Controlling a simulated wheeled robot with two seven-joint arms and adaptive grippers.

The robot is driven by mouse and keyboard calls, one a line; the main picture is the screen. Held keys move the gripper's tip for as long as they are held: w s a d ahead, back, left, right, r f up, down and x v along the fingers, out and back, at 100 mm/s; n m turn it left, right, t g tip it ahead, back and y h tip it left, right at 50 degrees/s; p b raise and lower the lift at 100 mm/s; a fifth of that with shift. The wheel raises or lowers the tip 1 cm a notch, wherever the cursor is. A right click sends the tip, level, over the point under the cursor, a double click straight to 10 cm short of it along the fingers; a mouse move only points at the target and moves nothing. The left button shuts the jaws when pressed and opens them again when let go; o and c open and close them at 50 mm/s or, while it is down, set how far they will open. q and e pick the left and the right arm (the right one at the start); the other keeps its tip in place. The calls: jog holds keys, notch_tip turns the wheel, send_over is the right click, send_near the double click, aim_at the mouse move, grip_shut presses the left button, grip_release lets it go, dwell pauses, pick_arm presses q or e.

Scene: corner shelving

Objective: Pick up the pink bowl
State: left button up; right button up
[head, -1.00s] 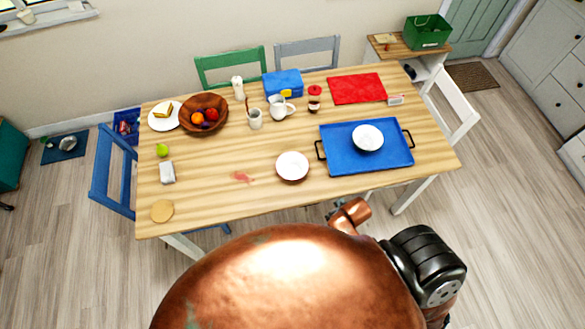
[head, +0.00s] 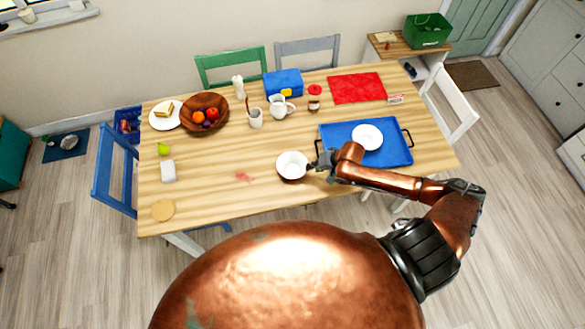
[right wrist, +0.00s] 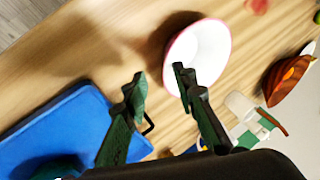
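The pink bowl (head: 291,165) stands upright on the table, left of the blue tray. Its inside is white, and its pink rim shows in the right wrist view (right wrist: 208,45). My right gripper (head: 318,164) is at the bowl's right side in the head view. In the right wrist view the gripper (right wrist: 160,79) is open and empty. One fingertip overlaps the near part of the bowl and the other is outside it. I cannot tell whether either touches. My left gripper is not in view.
The blue tray (head: 390,157) with a white bowl (head: 367,137) lies partly under my right forearm. A mug (head: 256,117), a white pitcher (head: 279,107) and a jar (head: 314,98) stand behind the pink bowl.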

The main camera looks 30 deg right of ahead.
aim_at(292, 168)
jog(key=shift+m, duration=0.3)
jog(key=w+f, duration=0.3)
jog(key=w+a+f, duration=0.1)
jog(key=f, duration=0.1)
jog(key=shift+w+f, duration=0.15)
jog(key=shift+w, duration=0.2)
jog(key=shift+w+f, duration=0.1)
jog(key=shift+f, duration=0.25)
grip_shut()
